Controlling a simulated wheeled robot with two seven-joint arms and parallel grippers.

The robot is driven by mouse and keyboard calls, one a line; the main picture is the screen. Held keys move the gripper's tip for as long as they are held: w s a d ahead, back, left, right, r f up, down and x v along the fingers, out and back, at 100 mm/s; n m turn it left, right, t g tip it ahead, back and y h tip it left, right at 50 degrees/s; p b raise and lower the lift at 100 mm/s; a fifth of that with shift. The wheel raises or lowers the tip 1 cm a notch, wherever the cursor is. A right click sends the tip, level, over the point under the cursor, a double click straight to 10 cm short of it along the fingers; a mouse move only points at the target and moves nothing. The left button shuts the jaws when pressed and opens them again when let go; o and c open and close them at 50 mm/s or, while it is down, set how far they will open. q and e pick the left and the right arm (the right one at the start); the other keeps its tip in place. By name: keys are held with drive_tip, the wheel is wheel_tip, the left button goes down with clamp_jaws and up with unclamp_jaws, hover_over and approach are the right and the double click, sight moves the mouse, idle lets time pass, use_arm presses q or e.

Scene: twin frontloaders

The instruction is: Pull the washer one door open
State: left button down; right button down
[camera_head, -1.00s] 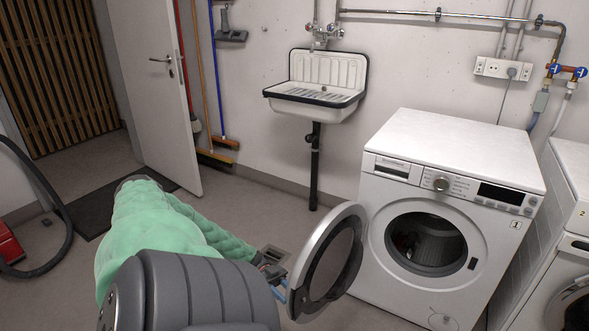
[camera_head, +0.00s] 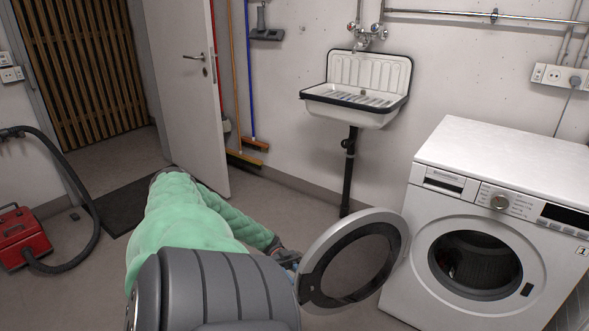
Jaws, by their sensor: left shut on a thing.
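Washer one (camera_head: 480,215) is the white front-loader at the right, marked 1 on its front. Its round door (camera_head: 318,262) stands swung wide open to the left, and the dark drum opening (camera_head: 474,264) shows. My left arm, in a green sleeve, reaches in from the lower left. My left gripper (camera_head: 290,260) is at the door's outer left rim, shut on the door edge; its fingertips are partly hidden behind the rim and my arm. My right gripper is out of view.
A wall sink (camera_head: 357,95) hangs behind, with its drain pipe to the floor. A red vacuum cleaner (camera_head: 22,238) with a black hose stands at the left. Brooms (camera_head: 245,160) lean near the open room door (camera_head: 182,75). The floor left of the washer is bare.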

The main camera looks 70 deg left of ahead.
use_arm(q)
drive_tip(key=shift+w+a+r, duration=0.1)
drive_tip(key=shift+w+r, duration=0.15)
drive_tip(key=shift+w, duration=0.35)
drive_tip(key=c, duration=1.3)
unclamp_jaws()
drive_tip(key=shift+o, duration=1.4)
drive_tip(key=shift+w+f, duration=0.1)
drive_tip(key=shift+w, duration=0.15)
drive_tip(key=shift+s+f, duration=0.1)
drive_tip(key=shift+s, duration=0.2)
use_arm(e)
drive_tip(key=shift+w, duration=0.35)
